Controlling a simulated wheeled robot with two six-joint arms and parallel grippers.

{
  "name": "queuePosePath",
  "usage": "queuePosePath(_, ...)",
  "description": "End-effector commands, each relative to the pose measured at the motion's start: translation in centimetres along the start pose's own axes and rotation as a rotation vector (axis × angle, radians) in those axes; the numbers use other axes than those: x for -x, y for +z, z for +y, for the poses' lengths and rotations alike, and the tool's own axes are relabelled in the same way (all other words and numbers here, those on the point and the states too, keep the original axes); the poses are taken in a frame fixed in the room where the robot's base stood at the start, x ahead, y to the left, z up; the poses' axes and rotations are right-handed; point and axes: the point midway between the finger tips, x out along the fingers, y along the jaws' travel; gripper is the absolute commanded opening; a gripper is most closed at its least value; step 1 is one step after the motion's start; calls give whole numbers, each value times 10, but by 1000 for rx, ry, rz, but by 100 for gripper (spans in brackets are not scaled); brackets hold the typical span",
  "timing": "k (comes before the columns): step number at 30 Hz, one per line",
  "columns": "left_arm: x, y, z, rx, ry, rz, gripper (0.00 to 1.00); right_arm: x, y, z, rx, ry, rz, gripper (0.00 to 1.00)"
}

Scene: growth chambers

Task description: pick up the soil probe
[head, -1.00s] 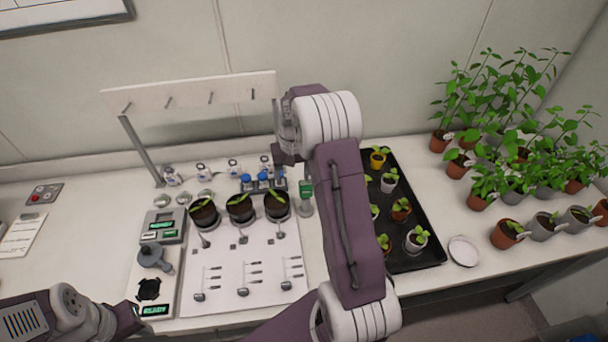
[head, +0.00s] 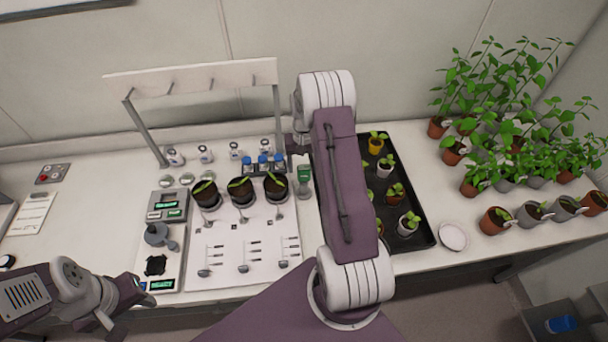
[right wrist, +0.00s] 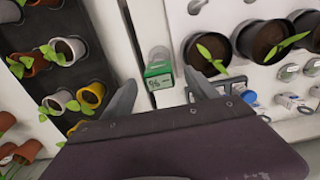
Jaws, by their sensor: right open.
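The soil probe (head: 304,176) appears to be the green-headed device with a small display, upright between the white mat and the black tray. It also shows in the right wrist view, where its green head (right wrist: 158,72) lies between and beyond the fingertips. My right gripper (right wrist: 160,88) is open and empty, one finger on each side of the green head in the picture; I see no contact. In the head view my right arm hides most of that gripper. My left arm's end (head: 132,290) is low at the left, beside the bench front; its jaws are not clear.
Three dark pots (head: 241,191) stand on the white mat (head: 225,222) left of the probe. Blue-capped bottles (head: 262,162) stand close behind them. A black tray (head: 425,238) of seedlings lies right of the probe. A white rack (head: 192,78) stands behind.

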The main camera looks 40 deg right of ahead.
Motion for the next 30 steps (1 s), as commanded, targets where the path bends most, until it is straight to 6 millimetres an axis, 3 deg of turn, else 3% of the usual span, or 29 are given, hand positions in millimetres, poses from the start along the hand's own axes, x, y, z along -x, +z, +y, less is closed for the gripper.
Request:
queuePosePath(5, 10, -1, 0, 0, 0, 0, 36, -9, 0, 1, 0, 0, -4, 67)
queuePosePath(12, 25, -3, 0, 0, 0, 0, 36, -48, -3, 2, 0, 0, -1, 67)
queuePosePath(19, 24, -2, 0, 0, 0, 0, 36, -53, -3, 2, 0, 0, 1, 67)
queuePosePath(20, 24, -2, 0, 0, 0, 0, 36, -53, -3, 2, 0, 0, 1, 64)
queuePosePath(27, 24, -2, 0, 0, 0, 0, 36, -53, -3, 2, 0, 0, 1, 0)
queuePosePath(30, 24, -2, 0, 0, 0, 0, 36, -53, -3, 2, 0, 0, 1, 0)
